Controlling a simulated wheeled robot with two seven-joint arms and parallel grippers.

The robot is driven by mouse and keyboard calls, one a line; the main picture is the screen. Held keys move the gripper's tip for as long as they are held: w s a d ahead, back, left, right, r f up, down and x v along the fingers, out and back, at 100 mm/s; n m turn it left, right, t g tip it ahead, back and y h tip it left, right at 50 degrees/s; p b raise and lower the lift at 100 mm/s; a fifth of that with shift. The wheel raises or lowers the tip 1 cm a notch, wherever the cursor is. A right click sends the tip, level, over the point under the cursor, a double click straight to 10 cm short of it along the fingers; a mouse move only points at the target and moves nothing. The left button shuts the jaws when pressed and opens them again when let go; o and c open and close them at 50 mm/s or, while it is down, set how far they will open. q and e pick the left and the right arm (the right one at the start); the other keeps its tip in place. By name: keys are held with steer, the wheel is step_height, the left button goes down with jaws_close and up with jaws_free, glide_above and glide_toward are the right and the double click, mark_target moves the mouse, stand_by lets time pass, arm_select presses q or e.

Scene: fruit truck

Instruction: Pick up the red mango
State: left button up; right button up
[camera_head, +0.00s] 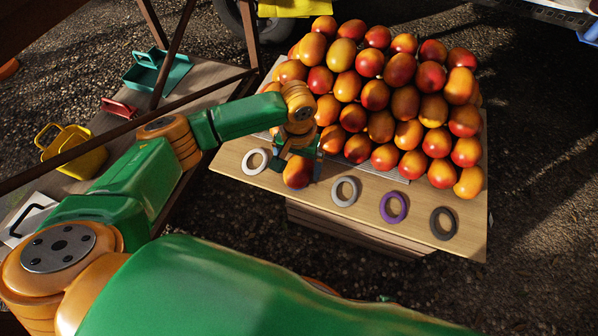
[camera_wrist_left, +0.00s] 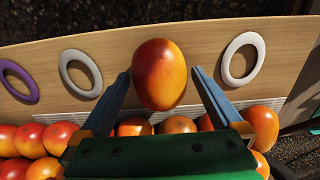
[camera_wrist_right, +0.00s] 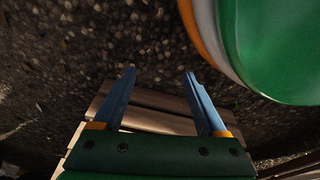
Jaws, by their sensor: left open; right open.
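A red-orange mango (camera_head: 296,174) lies on the front strip of the wooden table, apart from the pile. It also shows in the left wrist view (camera_wrist_left: 160,74), dark red on one side and orange on the other. My left gripper (camera_head: 299,165) is open, with its fingers on either side of this mango; visible gaps separate them from its skin. A big pile of red and orange mangoes (camera_head: 375,95) fills the table behind it. My right gripper (camera_wrist_right: 159,74) is open and empty above the dark gravel and some wooden slats.
A white ring (camera_head: 256,161), a grey ring (camera_head: 344,191), a purple ring (camera_head: 393,207) and a black ring (camera_head: 443,223) lie along the table's front strip. A side shelf at left holds a yellow basket (camera_head: 75,150) and a teal basket (camera_head: 157,73).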

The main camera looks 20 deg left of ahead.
arm_select(q)
steer(key=shift+f, duration=0.4)
steer(key=shift+r, duration=0.1)
steer(key=c, duration=0.7)
